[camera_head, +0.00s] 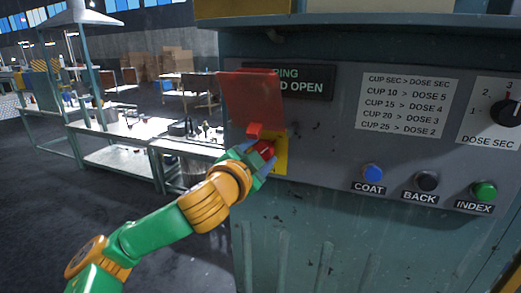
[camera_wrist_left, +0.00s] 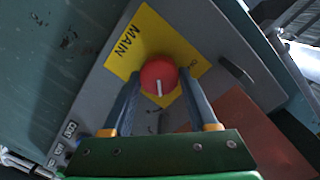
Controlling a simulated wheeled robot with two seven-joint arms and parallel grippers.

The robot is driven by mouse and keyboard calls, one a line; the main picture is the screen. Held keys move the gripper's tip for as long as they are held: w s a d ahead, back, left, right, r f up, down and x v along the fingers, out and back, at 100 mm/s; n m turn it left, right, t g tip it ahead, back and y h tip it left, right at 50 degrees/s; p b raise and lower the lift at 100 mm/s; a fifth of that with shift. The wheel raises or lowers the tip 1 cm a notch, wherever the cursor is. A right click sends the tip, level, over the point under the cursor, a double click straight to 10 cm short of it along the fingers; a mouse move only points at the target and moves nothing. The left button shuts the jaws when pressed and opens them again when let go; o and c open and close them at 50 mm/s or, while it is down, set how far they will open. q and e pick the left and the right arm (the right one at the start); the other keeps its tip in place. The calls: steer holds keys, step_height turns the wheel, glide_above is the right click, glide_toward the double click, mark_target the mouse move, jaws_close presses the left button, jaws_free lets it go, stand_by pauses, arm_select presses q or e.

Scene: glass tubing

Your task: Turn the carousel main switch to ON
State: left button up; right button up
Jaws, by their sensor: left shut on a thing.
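The carousel main switch is a round red knob (camera_head: 266,147) on a yellow plate (camera_head: 281,160) at the left of the grey machine panel. In the left wrist view the knob (camera_wrist_left: 158,72) has a short white mark pointing toward the bottom of the picture. The yellow plate (camera_wrist_left: 143,35) reads MAIN there; a smaller label to the right is too small to read surely. My left gripper (camera_head: 264,158) is shut on the knob, with one finger on each side. A red cover (camera_head: 252,98) stands raised above the switch. My right gripper is out of view.
Right of the switch are a blue COAT button (camera_head: 373,172), a black BACK button (camera_head: 426,182), a green INDEX button (camera_head: 484,191) and a black DOSE SEC dial (camera_head: 506,112). A dark sign (camera_head: 310,82) is partly hidden by the cover. Workbenches (camera_head: 125,158) stand behind at left.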

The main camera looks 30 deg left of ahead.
arm_select(q)
steer(key=shift+f, duration=0.1)
stand_by(0.3)
steer(key=o, duration=1.4)
steer(key=b+v, duration=0.4)
steer(key=v, duration=0.3)
